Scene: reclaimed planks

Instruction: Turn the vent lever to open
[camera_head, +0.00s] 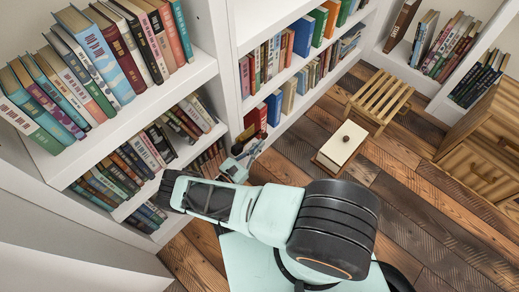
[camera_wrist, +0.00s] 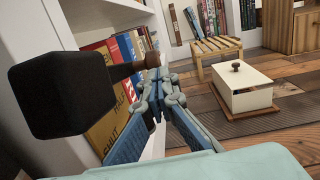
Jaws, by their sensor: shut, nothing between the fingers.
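A dark block with a brown wooden handle (camera_wrist: 120,70) stands close on the left in the wrist view; it looks like the vent lever. The handle runs to the right and ends in a rounded knob near my fingertips. My gripper (camera_wrist: 162,98) is shut and empty, just below and right of the knob; whether it touches the knob is unclear. In the head view my gripper (camera_head: 240,163) is beside the bookcase. I cannot make out the lever there; my arm may hide it.
White bookcases (camera_head: 185,68) full of books stand close on the left and behind. A cream box (camera_head: 342,145) with a brown knob sits on the plank floor. A slatted wooden stool (camera_head: 380,98) and a wooden cabinet (camera_head: 480,150) are farther right. Floor between is clear.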

